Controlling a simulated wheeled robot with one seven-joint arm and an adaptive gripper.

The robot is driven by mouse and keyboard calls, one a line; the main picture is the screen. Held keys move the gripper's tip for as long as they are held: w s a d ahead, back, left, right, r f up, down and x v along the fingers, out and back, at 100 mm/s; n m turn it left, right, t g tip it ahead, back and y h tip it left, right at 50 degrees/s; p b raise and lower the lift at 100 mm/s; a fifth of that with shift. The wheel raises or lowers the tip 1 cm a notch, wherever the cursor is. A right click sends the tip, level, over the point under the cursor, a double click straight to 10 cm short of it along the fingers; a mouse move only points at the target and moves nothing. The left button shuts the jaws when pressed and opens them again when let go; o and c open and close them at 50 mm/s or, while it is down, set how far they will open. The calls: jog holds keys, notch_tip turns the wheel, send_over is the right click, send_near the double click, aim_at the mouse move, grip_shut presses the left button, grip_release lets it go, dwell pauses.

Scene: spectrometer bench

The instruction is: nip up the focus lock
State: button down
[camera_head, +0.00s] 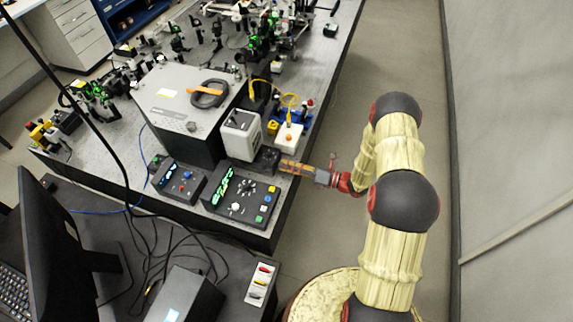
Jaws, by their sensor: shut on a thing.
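My gripper (284,166) reaches in from the right, level with the bench edge, with orange-brown fingers pointing left. Its fingertips are at a small black block (267,159) beside the white-fronted box. The gripper is shut on a small part at this block, which I take to be the focus lock. The fingers hide the lock, so its shape and angle cannot be told.
A white-fronted box (241,134) stands just left and behind my gripper. A white unit with a yellow cable (289,137) stands close behind. A black control box (241,196) with green digits lies in front. Floor (330,240) is clear right of the bench.

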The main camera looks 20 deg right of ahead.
jog(key=m+p, duration=0.1)
jog(key=m, duration=0.3)
jog(key=shift+w+m, duration=0.1)
jog(key=shift+m, duration=0.3)
dwell(0.4)
jog(key=c, duration=2.1)
grip_release()
jog(key=shift+d+f, duration=0.1)
jog(key=shift+o, duration=1.4)
